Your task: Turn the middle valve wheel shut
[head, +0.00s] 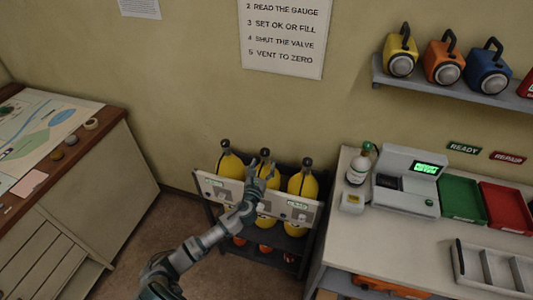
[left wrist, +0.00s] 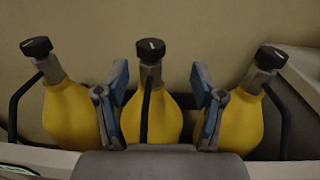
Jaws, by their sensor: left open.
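Three yellow cylinders with black valve wheels stand in a rack against the wall. The middle valve wheel (head: 264,152) tops the middle cylinder; in the left wrist view it (left wrist: 151,48) faces up with a white mark on its top. My left gripper (head: 262,170) is just in front of the middle cylinder. In the left wrist view my left gripper (left wrist: 158,82) is open and empty, its fingers apart on either side of the middle cylinder's neck in the picture, below the wheel. I see no contact with the wheel. My right gripper is not in view.
The left valve wheel (left wrist: 37,46) and right valve wheel (left wrist: 270,57) flank the middle one. A pale panel (head: 215,186) runs across the rack's front. A counter (head: 345,235) with a scale and trays stands right; a map desk (head: 95,150) stands left.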

